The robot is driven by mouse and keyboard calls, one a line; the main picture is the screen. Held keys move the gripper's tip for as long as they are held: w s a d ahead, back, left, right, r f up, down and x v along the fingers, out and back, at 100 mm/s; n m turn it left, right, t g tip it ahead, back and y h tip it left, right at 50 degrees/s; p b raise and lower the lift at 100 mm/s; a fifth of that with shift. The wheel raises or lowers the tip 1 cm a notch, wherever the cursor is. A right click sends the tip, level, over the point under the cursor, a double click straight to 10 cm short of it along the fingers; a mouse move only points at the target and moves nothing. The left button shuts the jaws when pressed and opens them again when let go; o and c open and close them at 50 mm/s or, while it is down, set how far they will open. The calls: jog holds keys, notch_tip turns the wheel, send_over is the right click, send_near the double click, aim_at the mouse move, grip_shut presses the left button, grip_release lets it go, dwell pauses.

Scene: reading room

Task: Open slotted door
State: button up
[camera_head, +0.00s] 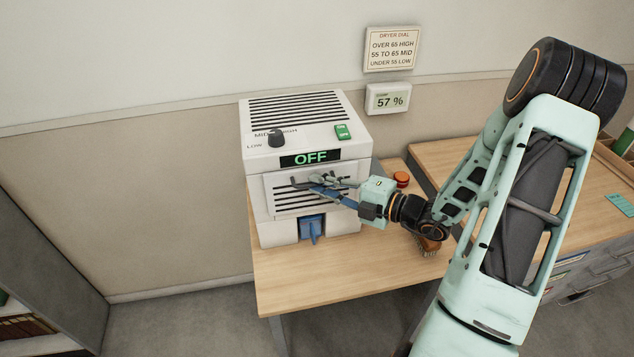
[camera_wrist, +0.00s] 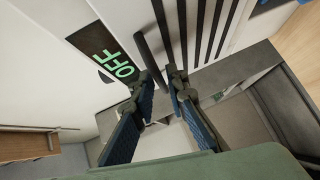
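The slotted door (camera_head: 283,207) is a pale panel with dark slots on the front of a white dryer box (camera_head: 256,157). It looks closed in the head view. A dark bar handle (camera_wrist: 146,58) stands out from it in the wrist view. My gripper (camera_head: 318,184) is in front of the door and hides part of it. In the wrist view my gripper (camera_wrist: 160,82) has its blue-padded fingers apart, with the handle's lower end showing between the fingertips. I cannot tell whether they touch it.
The dryer has an OFF display (camera_head: 310,158), a dark dial (camera_head: 277,138), a green switch (camera_head: 343,132) and a blue latch-like part (camera_head: 311,229) below the door. A red button (camera_head: 401,179) and a brush (camera_head: 428,246) are on the wooden table (camera_head: 310,285). A wall meter (camera_head: 388,98) reads 57 %.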

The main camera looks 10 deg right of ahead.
jog(key=shift+w+a+f, duration=0.1)
jog(key=shift+w+a, duration=0.35)
jog(key=shift+a, duration=0.05)
grip_shut()
jog(key=shift+f, duration=0.15)
